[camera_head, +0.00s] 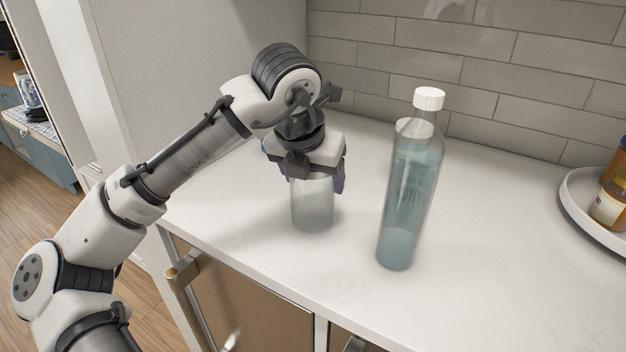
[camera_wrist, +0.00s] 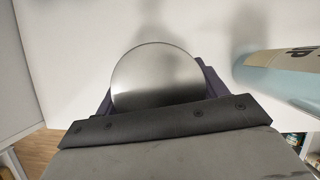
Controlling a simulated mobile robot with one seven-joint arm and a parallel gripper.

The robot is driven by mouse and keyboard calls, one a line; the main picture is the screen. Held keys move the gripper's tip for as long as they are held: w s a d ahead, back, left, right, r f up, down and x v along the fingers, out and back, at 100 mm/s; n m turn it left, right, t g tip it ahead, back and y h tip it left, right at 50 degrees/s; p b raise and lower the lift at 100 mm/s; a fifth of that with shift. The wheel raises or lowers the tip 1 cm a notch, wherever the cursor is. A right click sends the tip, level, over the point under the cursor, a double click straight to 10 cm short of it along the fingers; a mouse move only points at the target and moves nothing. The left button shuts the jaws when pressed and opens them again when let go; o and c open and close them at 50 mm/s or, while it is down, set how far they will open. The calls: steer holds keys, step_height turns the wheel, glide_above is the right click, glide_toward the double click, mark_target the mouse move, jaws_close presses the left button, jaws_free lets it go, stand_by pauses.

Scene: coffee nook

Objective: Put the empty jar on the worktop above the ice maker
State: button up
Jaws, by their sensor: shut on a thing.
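A clear, empty-looking jar (camera_head: 312,207) stands upright at the left part of the white worktop (camera_head: 480,270). My gripper (camera_head: 316,180) is shut around its upper part from above. Its base is at or very near the worktop; I cannot tell if it touches. In the wrist view the jar's round metallic lid (camera_wrist: 157,75) lies between the two fingers of my gripper (camera_wrist: 157,92). A brownish front panel (camera_head: 250,292) with a handle (camera_head: 183,272) is below the worktop's front edge; I cannot tell whether it is the ice maker.
A tall bluish bottle (camera_head: 408,190) with a white cap stands close to the right of the jar; it also shows in the wrist view (camera_wrist: 285,75). A round white tray (camera_head: 577,205) with amber bottles is at the far right. Worktop between them is clear. A tiled wall (camera_head: 480,60) stands behind.

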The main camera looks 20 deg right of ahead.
steer(key=shift+f, duration=0.45)
steer(key=shift+f, duration=0.15)
steer(key=o, duration=1.1)
steer(key=v, duration=1.2)
steer(key=shift+r, duration=0.2)
